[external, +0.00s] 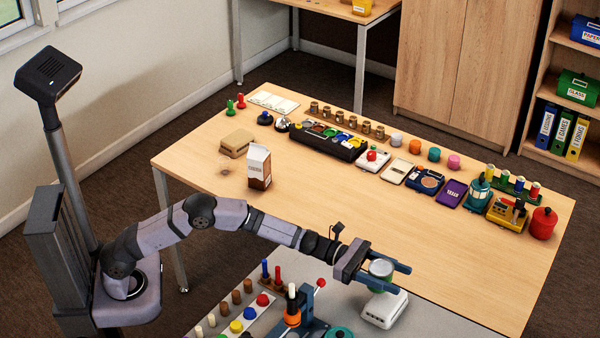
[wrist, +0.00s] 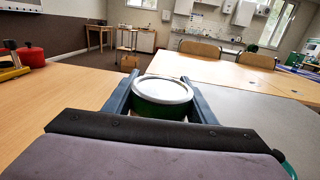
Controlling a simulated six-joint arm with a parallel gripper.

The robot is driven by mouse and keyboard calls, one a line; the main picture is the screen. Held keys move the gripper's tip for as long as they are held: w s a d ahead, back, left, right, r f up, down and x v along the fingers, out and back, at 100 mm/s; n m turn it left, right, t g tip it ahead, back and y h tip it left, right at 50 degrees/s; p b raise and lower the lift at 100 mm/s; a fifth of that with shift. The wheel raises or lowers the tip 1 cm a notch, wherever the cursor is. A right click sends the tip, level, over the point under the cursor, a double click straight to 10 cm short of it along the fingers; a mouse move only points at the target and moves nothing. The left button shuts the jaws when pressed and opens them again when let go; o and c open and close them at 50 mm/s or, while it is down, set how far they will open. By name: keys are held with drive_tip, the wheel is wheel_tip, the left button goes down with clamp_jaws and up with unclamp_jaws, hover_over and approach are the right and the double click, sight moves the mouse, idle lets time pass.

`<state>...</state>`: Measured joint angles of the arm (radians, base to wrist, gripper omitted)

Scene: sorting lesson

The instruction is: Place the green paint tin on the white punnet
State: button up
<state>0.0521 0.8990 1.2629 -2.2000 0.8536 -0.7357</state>
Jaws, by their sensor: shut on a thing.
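The green paint tin (external: 380,275) has a pale silver lid and is upright between the fingers of my gripper (external: 391,276). In the wrist view the tin (wrist: 161,104) sits between the two blue-grey fingers of my gripper (wrist: 160,92), which is shut on it. The white punnet (external: 384,309) stands on the grey mat at the table's front. The tin is directly above the punnet in the external view. I cannot tell whether the tin's base touches the punnet. The punnet is hidden in the wrist view.
The grey mat (external: 440,322) also holds a row of coloured pegs and discs and a blue device with a red knob (external: 321,282) left of the punnet. A milk carton (external: 259,167) stands mid-table. Several items line the back edge, ending in a red pot (external: 543,223). The table right of my gripper is clear.

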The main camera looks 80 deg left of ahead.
drive_tip(key=shift+f, duration=1.65)
drive_tip(key=shift+f+b, duration=0.25)
drive_tip(key=shift+b, duration=0.1)
drive_tip(key=o, duration=1.3)
drive_tip(key=shift+r+p, duration=0.2)
drive_tip(key=shift+p, duration=0.2)
drive_tip(key=shift+s+a+f, duration=0.1)
drive_tip(key=shift+s+a, duration=0.1)
drive_tip(key=shift+a, duration=0.05)
drive_tip(key=b+v, duration=0.1)
drive_tip(key=v, duration=1)
drive_tip(key=shift+s+a, duration=0.1)
drive_tip(key=shift+s, duration=0.05)
